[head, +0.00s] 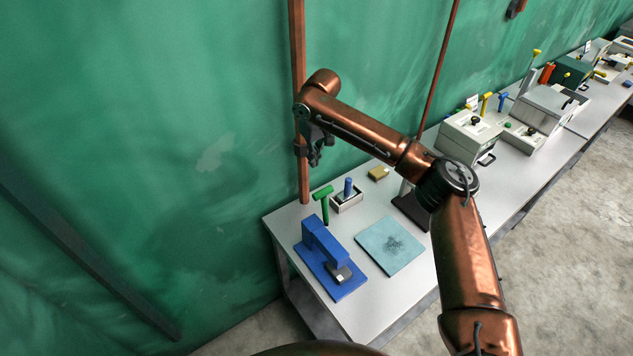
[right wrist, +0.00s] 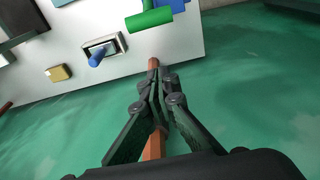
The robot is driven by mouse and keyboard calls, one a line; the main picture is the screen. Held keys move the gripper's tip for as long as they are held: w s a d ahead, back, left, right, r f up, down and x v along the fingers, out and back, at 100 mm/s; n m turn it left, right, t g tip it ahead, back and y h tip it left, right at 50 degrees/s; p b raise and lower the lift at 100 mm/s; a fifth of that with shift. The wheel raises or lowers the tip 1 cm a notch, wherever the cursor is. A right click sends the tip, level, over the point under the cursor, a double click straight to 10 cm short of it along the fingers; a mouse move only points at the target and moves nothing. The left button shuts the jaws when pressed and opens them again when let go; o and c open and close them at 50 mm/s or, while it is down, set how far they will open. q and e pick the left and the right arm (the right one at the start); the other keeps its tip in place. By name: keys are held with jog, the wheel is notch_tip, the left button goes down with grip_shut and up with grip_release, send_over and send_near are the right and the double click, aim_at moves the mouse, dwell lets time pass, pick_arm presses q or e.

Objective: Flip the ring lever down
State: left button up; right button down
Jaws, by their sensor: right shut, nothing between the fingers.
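No lever with a clear ring shows, so I cannot tell which one is the ring lever. A blue lever (head: 348,187) stands upright in a small white-framed box (head: 346,203) near the table's back edge. The blue lever (right wrist: 98,57) also shows in the right wrist view. A green T-shaped handle (head: 323,194) stands just left of it. My right gripper (head: 316,160) is high near the wall, above and behind these two. In the right wrist view the fingers (right wrist: 159,82) are closed together and empty. My left gripper is not in view.
A copper post (head: 297,60) stands against the green wall beside my right gripper. The table (head: 370,313) bears a blue press-like device (head: 322,250), a light blue mat (head: 390,246) and a yellow block (head: 378,173). Grey boxes (head: 468,135) with levers stand farther right.

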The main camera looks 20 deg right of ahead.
notch_tip(320, 180, down, 9)
jog(key=s+p, duration=0.2)
jog(key=shift+s+d+p, duration=0.2)
jog(key=shift+d+p, duration=0.15)
jog(key=shift+d, duration=0.05)
jog(key=shift+s+f, duration=0.1)
dwell(0.5)
